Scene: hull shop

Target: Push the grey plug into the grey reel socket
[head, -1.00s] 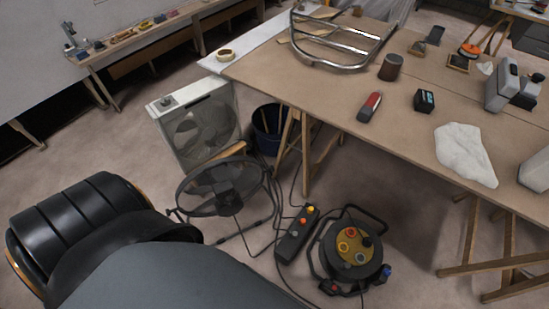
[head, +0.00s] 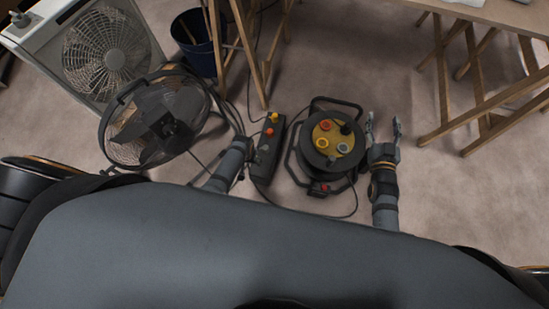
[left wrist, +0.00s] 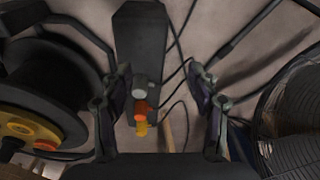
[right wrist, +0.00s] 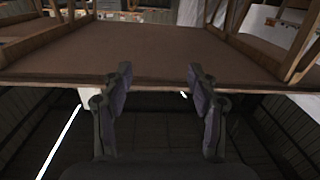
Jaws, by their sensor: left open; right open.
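The grey plug (left wrist: 140,86) sits in the black power strip (left wrist: 140,40), in line with a red plug (left wrist: 140,106) and a yellow plug (left wrist: 141,126). The strip (head: 268,150) lies on the floor left of the black cable reel (head: 300,145). The reel's yellow face carries red, black, yellow and grey sockets; the grey reel socket (head: 343,148) is at its lower right. My left gripper (left wrist: 158,95) is open and empty above the strip, with the plugs between its fingers in view. My right gripper (head: 383,128) is open and empty, right of the reel.
A black round fan (head: 160,115) stands left of my left arm, with a white box fan (head: 105,55) and a dark bucket (head: 195,45) behind. Trestle legs (head: 445,75) stand beyond my right gripper. Loose cables run around the strip and reel.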

